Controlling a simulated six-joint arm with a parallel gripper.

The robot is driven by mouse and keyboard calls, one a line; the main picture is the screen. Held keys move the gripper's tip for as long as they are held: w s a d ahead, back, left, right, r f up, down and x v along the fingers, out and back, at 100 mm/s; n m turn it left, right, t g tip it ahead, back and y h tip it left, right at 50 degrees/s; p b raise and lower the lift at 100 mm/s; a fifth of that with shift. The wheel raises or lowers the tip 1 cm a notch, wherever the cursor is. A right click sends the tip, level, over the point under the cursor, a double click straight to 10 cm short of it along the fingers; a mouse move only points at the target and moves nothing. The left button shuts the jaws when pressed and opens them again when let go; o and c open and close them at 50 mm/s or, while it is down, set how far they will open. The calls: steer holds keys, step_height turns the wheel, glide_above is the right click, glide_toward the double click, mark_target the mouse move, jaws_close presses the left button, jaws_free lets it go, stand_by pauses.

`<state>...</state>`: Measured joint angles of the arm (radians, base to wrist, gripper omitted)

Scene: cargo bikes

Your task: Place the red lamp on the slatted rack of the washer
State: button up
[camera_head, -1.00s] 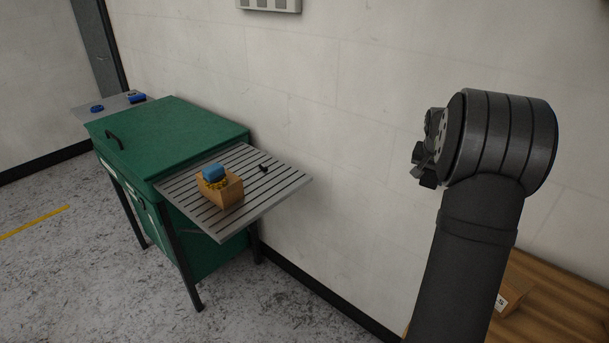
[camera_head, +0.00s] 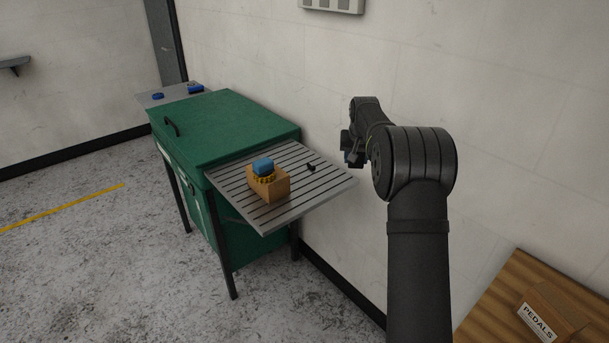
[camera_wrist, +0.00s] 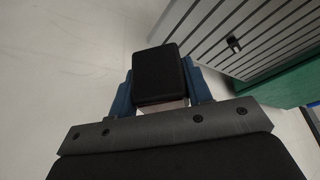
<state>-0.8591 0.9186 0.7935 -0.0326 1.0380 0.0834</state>
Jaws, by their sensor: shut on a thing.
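My gripper (camera_head: 352,150) is raised in front of the wall, to the right of the slatted rack. In the wrist view its blue fingers (camera_wrist: 160,92) are shut on a block with a black face, which I take to be the lamp (camera_wrist: 160,72). No clear red shows on it. The slatted rack (camera_head: 318,190) juts from the right side of the green washer (camera_head: 225,128). The rack also shows at the upper right of the wrist view (camera_wrist: 262,40), apart from the held thing.
A wooden box (camera_head: 268,186) with a blue and yellow thing in it stands on the rack. A small black thing (camera_head: 310,167) lies near the rack's wall side. The rack's right part is bare. A box labelled PEDALS (camera_head: 552,318) sits on a wooden surface at lower right.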

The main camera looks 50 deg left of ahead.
glide_above(327, 181)
steer(key=f, duration=0.4)
steer(key=d+f, duration=0.1)
steer(key=f, duration=0.1)
steer(key=shift+s, duration=0.4)
steer(key=shift+f, duration=1.9)
steer(key=shift+f, duration=0.15)
steer(key=o, duration=1)
steer(key=v, duration=1.2)
